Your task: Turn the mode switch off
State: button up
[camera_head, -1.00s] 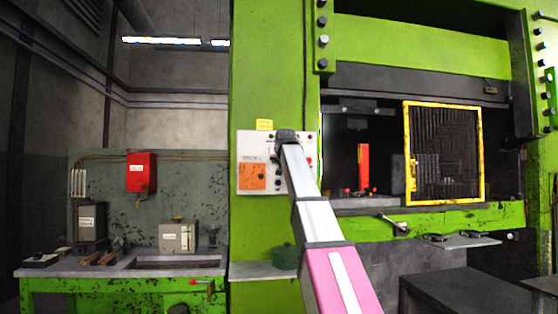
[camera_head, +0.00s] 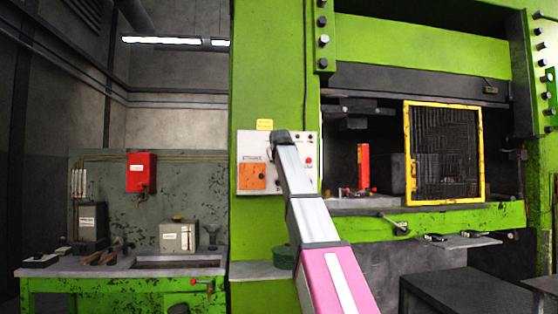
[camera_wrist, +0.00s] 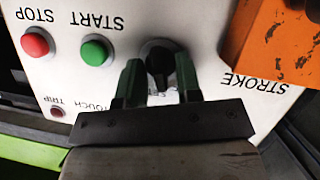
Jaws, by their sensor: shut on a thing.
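The mode switch is a black rotary knob (camera_wrist: 158,62) on a pale control panel (camera_wrist: 203,20). The panel also shows in the head view (camera_head: 247,146), left of the press opening, with my arm's end in front of it. My gripper (camera_wrist: 158,78) is shut on the knob, with one green finger on each side. The wrist view is upside down. The label by the knob is mostly hidden by the fingers, so the set position cannot be read.
A green START button (camera_wrist: 95,51), a red STOP button (camera_wrist: 35,43) and a small dark red TRIP button (camera_wrist: 57,111) sit beside the knob. An orange STROKE plate (camera_wrist: 280,42) is on the other side. A yellow-framed mesh guard (camera_head: 483,150) stands right of the panel.

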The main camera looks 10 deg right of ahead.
jog(key=n+h, duration=0.1)
jog(key=n, duration=0.1)
jog(key=n+h, duration=0.1)
jog(key=shift+a+f+n+t, duration=0.1)
jog(key=shift+a+n+t, duration=0.1)
jog(key=shift+n+t, duration=0.15)
jog(key=shift+h, duration=0.4)
jog(key=o, duration=0.5)
jog(key=shift+o, duration=0.2)
jog(key=v, duration=1)
jog(key=shift+s, duration=0.4)
